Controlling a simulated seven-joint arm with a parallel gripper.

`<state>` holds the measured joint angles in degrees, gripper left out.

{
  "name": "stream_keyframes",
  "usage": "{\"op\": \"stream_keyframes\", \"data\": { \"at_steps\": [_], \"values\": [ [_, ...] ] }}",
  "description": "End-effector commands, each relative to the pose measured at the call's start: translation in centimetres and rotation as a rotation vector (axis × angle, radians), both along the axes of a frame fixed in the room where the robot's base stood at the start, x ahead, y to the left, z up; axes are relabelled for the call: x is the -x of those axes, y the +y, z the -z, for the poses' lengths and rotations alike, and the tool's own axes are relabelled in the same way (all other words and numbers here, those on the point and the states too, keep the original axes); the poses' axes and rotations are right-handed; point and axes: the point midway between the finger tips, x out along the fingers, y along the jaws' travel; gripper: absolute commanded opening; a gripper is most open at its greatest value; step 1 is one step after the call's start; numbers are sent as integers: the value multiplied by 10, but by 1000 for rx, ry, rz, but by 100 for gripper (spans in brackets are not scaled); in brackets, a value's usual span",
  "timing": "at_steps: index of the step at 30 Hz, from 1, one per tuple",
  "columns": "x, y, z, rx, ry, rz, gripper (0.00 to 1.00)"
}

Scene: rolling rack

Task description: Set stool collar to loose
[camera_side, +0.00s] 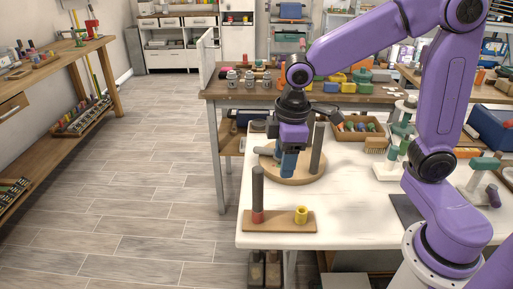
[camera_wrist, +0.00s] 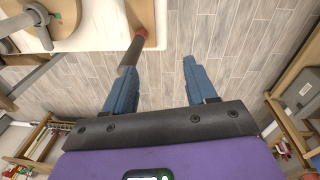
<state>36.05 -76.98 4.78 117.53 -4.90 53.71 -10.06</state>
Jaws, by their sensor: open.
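A round wooden disc (camera_side: 302,178) lies on the white table with a dark upright post (camera_side: 317,150) and a grey handle-like part (camera_side: 268,151). Nearer the front edge, a wooden board (camera_side: 280,223) carries a dark post (camera_side: 257,187) with a red collar (camera_side: 257,216) at its base and a yellow ring-shaped piece (camera_side: 301,214). I cannot tell which part is the stool collar.
A bin of coloured pieces (camera_side: 357,127) and a brush (camera_side: 375,145) stand behind the disc. White stands with green tops (camera_side: 390,165) are to the right. A dark flat pad (camera_side: 406,210) lies near my base. The table's left edge drops to open floor (camera_side: 130,200).

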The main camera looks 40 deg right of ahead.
Motion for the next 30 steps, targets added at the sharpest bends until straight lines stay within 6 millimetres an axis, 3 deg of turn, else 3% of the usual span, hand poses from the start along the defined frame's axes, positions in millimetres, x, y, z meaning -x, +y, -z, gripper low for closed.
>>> {"op": "stream_keyframes", "data": {
  "at_steps": [1,8,14,18,24,30],
  "values": [
    [-23,1,2,8,-7,22,56],
    [-115,-14,10,37,-38,101,56],
    [-189,-47,24,70,-60,172,56],
    [-233,-81,38,99,-72,221,56],
    [-278,-136,58,137,-83,288,56],
    [-296,-173,71,162,-86,325,56]
  ]
}}
